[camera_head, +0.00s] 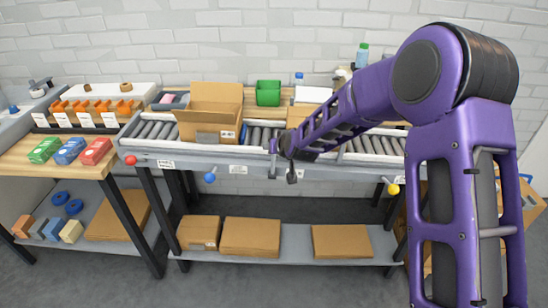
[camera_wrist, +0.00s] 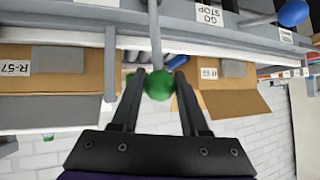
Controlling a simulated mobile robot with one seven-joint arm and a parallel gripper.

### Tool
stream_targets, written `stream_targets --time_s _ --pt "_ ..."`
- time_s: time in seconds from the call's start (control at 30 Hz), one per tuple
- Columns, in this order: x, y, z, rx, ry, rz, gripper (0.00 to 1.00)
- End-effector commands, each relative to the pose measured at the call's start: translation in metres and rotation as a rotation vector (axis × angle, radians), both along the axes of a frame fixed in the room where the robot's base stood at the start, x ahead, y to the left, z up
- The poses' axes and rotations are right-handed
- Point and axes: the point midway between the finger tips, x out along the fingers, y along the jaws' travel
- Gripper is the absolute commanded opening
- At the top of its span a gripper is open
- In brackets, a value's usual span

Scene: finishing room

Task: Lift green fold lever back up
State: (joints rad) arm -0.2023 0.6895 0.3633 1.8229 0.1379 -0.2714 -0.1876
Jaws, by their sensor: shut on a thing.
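In the wrist view the green ball knob (camera_wrist: 159,86) of the fold lever sits between the two black fingers of my gripper (camera_wrist: 157,76), which is shut on it. The lever's grey rod (camera_wrist: 155,35) runs from the knob to the grey conveyor frame at the top of that picture. In the head view my gripper (camera_head: 291,174) is at the front edge of the conveyor (camera_head: 250,166), right of its middle. The green knob is hidden there behind my gripper.
Other levers on the conveyor's front end in a red knob (camera_head: 131,160), a blue knob (camera_head: 210,178) and a yellow knob (camera_head: 394,189). An open cardboard box (camera_head: 208,108) stands on the rollers left of my gripper. Flat cartons (camera_head: 250,237) lie on the lower shelf.

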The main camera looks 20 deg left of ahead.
Motion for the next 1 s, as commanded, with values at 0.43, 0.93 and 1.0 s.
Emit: stream_targets --time_s 0.43,0.93,1.0 --pt "0.0139 0.0025 0.0050 0.002 -0.010 -0.002 0.00" --pt "0.0130 0.0022 0.0039 0.001 -0.007 -0.002 0.73" --pt "0.0127 0.0023 0.0033 0.002 -0.006 -0.001 0.73"
